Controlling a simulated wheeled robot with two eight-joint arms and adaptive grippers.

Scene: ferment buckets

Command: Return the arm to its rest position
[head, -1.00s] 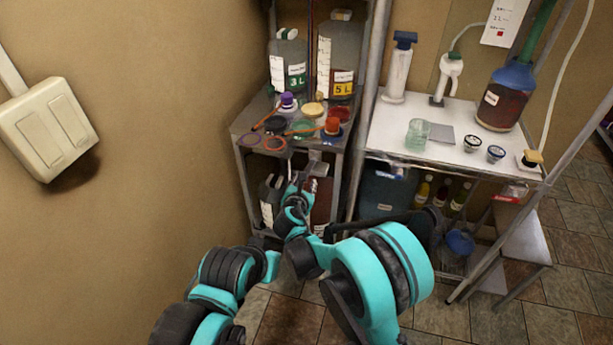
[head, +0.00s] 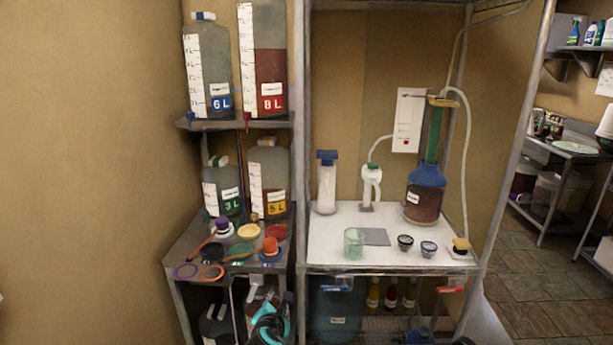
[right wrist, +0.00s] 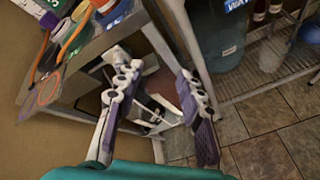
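My right gripper (head: 262,294) shows at the bottom of the head view, in front of the lower part of the left shelf unit. In the right wrist view its two fingers (right wrist: 152,78) stand apart with nothing held between them. They point toward the space under the shelf unit's top, where containers are partly hidden behind the fingers. Only a short teal part of my right arm shows in the head view. My left gripper is in neither current view.
The left shelf unit (head: 178,262) holds bottles, colored rings and small capped containers close to my right gripper. The white-topped table (head: 330,225) carries a clear beaker (head: 354,243) and small cups. A metal post (head: 300,150) stands between them. Tiled floor (right wrist: 285,135) is open at right.

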